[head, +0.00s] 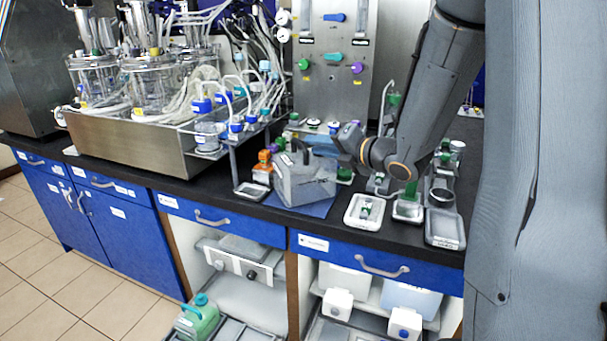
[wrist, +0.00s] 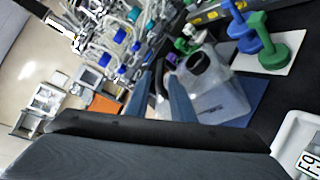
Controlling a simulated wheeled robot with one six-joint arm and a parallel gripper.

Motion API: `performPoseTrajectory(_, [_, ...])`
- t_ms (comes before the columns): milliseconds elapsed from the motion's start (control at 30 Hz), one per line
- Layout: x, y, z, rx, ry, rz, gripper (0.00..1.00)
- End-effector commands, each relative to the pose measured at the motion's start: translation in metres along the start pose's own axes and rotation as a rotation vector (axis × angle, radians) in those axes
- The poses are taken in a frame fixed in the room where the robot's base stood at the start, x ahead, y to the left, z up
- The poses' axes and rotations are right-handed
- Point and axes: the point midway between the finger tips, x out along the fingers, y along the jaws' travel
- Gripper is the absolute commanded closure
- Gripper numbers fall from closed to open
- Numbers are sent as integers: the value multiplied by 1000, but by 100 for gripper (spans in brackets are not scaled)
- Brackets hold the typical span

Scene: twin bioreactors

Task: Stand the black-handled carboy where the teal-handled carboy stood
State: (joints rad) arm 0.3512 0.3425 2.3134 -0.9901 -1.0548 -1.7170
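The black-handled carboy (head: 306,184) is a translucent grey jug standing upright on a blue mat (head: 318,208) on the counter; it also shows in the wrist view (wrist: 215,90). The teal-handled carboy (head: 200,320), greenish, stands low down at the bottom left, by a tray near the floor. My gripper (head: 343,146) is just right of the black-handled carboy in the head view.
A steel bioreactor tray (head: 130,147) with vessels and tubing stands to the left. A steel panel (head: 331,75) rises behind. Small dishes (head: 363,212) and a scale (head: 444,228) crowd the counter to the right. Open bays below hold white containers (head: 337,303). The tiled floor (head: 60,290) is clear.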

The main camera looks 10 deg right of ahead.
Motion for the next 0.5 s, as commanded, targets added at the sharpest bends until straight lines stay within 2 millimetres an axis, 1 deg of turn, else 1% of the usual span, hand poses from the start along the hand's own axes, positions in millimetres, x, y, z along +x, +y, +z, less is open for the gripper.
performPoseTrajectory(100, [14, 1, -1, 1, 3, 2, 78])
performPoseTrajectory(267, [28, 1, -2, 2, 3, 2, 78])
performPoseTrajectory(500, [59, 0, -3, 3, 2, 1, 78])
